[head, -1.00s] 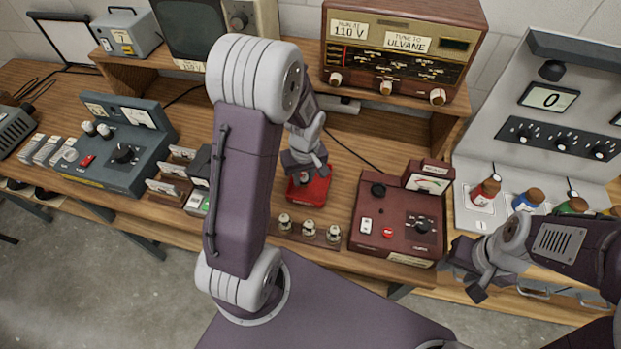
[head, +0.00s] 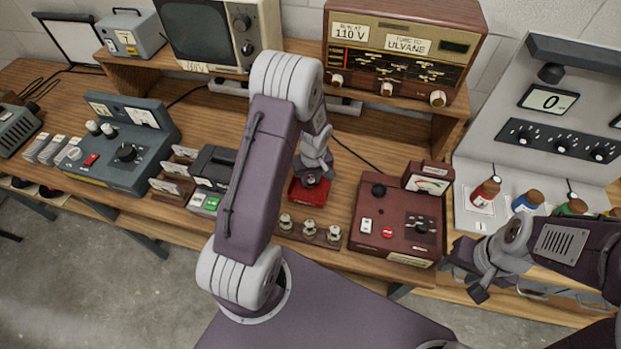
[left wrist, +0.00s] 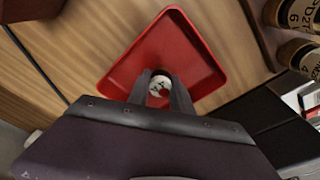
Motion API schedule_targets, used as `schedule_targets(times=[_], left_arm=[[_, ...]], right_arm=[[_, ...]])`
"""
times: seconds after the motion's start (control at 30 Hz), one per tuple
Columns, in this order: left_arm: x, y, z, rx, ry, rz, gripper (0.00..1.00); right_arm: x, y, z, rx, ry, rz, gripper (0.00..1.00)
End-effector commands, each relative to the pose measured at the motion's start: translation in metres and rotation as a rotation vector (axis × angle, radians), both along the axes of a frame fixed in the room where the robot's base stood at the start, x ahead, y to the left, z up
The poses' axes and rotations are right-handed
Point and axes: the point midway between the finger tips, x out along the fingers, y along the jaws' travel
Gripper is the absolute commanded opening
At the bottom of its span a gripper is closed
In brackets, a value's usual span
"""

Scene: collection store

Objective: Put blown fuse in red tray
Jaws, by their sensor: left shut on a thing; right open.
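The red tray (head: 304,197) is a small square dish on the wooden bench, left of the maroon tester. It also shows in the left wrist view (left wrist: 200,62). My left gripper (head: 313,177) is over the tray, pointing down, and is shut on the blown fuse (left wrist: 159,86). The visible tray floor is otherwise empty. My right gripper (head: 474,287) is open and empty at the lower right.
Three white-and-brass fuses (head: 308,229) stand in a wooden strip in front of the tray. A maroon tester (head: 396,232) stands to the right, a dark meter box (head: 213,168) to the left. A radio (head: 400,50) sits on the shelf behind.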

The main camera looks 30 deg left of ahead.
Motion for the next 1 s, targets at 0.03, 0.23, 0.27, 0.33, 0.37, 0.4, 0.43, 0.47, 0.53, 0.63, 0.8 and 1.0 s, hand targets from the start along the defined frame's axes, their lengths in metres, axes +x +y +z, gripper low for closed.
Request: schedule_targets(times=[0.03,0.23,0.27,0.33,0.37,0.4,0.43,0.47,0.53,0.63,0.8,1.0], left_arm=[[0.000,0.000,-0.004,0.000,0.000,0.000,0.00],[0.000,0.000,-0.001,0.000,0.000,0.000,0.48],[0.000,0.000,-0.001,0.000,0.000,0.000,0.48],[0.000,0.000,-0.001,0.000,0.000,0.000,0.48],[0.000,0.000,-0.001,0.000,0.000,0.000,0.48],[0.000,0.000,-0.001,0.000,0.000,0.000,0.48],[0.000,0.000,0.000,0.000,0.000,0.000,0.48],[0.000,0.000,0.002,0.000,0.000,0.000,0.48],[0.000,0.000,0.007,0.000,-0.001,0.000,0.48],[0.000,-0.002,0.023,0.001,-0.005,0.000,0.48],[-0.003,-0.005,0.064,0.001,-0.008,-0.001,0.48],[-0.008,-0.009,0.106,0.000,-0.004,0.000,0.48]], right_arm=[[0.000,0.000,-0.004,0.000,0.000,0.000,0.48],[0.000,0.000,-0.001,0.000,0.000,0.000,0.48],[0.000,0.000,-0.001,0.000,0.000,0.000,0.48],[0.000,0.000,-0.001,0.000,0.000,0.000,0.48],[0.000,0.000,-0.001,0.000,0.000,0.000,0.48],[0.000,0.000,-0.001,0.000,0.000,0.000,0.48],[0.000,0.000,0.000,0.000,0.000,0.000,0.48],[0.000,0.000,0.002,0.000,0.000,0.000,0.48],[0.000,0.000,0.004,0.000,0.000,0.000,0.48],[0.000,0.000,0.002,0.000,0.000,0.000,0.48],[0.000,0.000,0.000,0.000,0.000,0.000,0.48],[0.000,0.000,-0.001,0.000,0.000,0.000,0.48]])
